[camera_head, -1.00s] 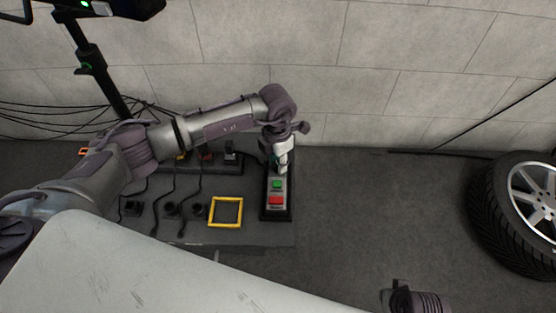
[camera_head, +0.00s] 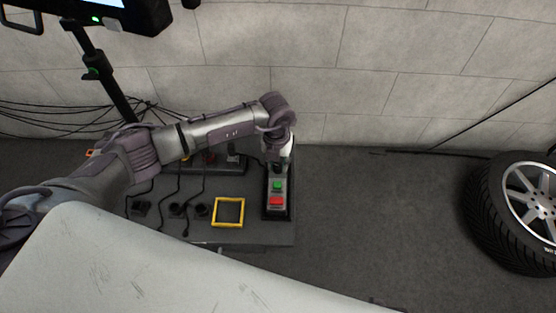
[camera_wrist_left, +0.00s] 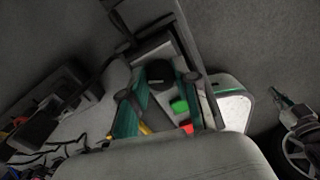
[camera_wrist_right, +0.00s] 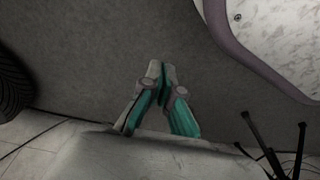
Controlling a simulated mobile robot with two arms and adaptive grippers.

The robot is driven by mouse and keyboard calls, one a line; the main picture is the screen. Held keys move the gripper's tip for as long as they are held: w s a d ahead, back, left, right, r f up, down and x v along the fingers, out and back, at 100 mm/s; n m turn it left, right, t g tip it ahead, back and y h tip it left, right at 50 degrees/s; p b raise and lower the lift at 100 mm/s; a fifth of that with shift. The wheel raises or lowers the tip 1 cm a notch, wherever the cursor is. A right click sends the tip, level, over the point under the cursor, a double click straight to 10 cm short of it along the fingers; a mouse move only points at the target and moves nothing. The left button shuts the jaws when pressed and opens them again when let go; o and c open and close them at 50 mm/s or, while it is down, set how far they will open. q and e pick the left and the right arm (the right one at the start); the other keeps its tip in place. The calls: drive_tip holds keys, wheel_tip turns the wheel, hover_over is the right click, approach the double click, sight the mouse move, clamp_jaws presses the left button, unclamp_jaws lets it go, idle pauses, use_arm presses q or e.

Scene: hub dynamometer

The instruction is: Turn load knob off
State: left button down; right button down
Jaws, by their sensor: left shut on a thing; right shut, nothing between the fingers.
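The load knob (camera_wrist_left: 158,72) is a black round knob on a control box (camera_head: 277,211) with a green button (camera_head: 277,186) and a red button (camera_head: 276,201) in front of it. My left gripper (camera_head: 279,166) reaches down over the box's far end and hides the knob in the head view. In the left wrist view my left gripper (camera_wrist_left: 158,82) has its fingers on either side of the knob, shut on it. The knob's pointer setting cannot be made out. My right gripper (camera_wrist_right: 162,70) is shut and empty over bare floor, out of the head view.
The box stands at the right end of a dark bench (camera_head: 254,233) with a yellow frame (camera_head: 229,226), cables and a row of sockets. A monitor (camera_head: 120,12) is on a stand at upper left. Floor between is clear.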

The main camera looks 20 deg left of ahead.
sight(277, 165)
use_arm(q)
drive_tip(key=shift+n, duration=0.4)
use_arm(e)
drive_tip(key=shift+s+f, duration=0.5)
drive_tip(key=shift+f, duration=0.2)
use_arm(q)
drive_tip(key=c, duration=0.8)
unclamp_jaws()
drive_tip(key=shift+c, duration=0.2)
use_arm(e)
drive_tip(key=shift+w, duration=0.1)
use_arm(q)
drive_tip(key=shift+r, duration=0.35)
wheel_tip(277, 165, up, 11)
drive_tip(key=shift+a+r, duration=0.15)
